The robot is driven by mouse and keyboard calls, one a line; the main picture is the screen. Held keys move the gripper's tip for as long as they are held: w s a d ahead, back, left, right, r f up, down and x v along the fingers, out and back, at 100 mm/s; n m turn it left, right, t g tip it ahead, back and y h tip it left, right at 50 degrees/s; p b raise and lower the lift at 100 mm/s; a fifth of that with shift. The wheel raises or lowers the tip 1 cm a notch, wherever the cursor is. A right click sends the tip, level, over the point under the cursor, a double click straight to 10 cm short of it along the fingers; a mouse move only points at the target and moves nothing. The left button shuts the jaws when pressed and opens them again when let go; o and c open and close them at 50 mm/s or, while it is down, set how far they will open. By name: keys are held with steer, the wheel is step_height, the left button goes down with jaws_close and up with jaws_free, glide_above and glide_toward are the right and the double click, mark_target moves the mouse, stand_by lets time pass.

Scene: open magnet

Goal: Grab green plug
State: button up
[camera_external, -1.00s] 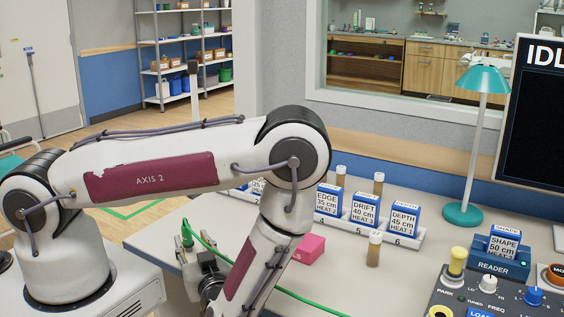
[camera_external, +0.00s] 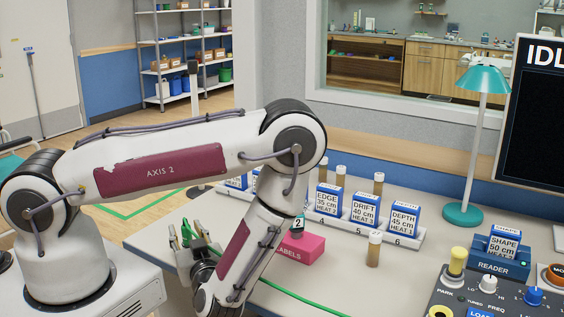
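The green plug (camera_external: 187,233) is upright near the left edge of the bench, small and partly covered by my gripper. Its green cable (camera_external: 290,296) passes behind my arm and runs across the bench to the lower right. My gripper (camera_external: 190,243) is at the plug, with its metal fingers beside and in front of it. The picture is too small and crowded there to tell whether the fingers touch the plug or are closed on it.
Another capped vial (camera_external: 374,249) stands farther right. A rack (camera_external: 345,226) of blue-and-white cartridges lies behind. The reader (camera_external: 500,262) and control panel are at the right.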

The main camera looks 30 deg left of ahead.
jaws_close()
steer(key=shift+r, duration=0.15)
stand_by(0.5)
steer(key=shift+r, duration=4.85)
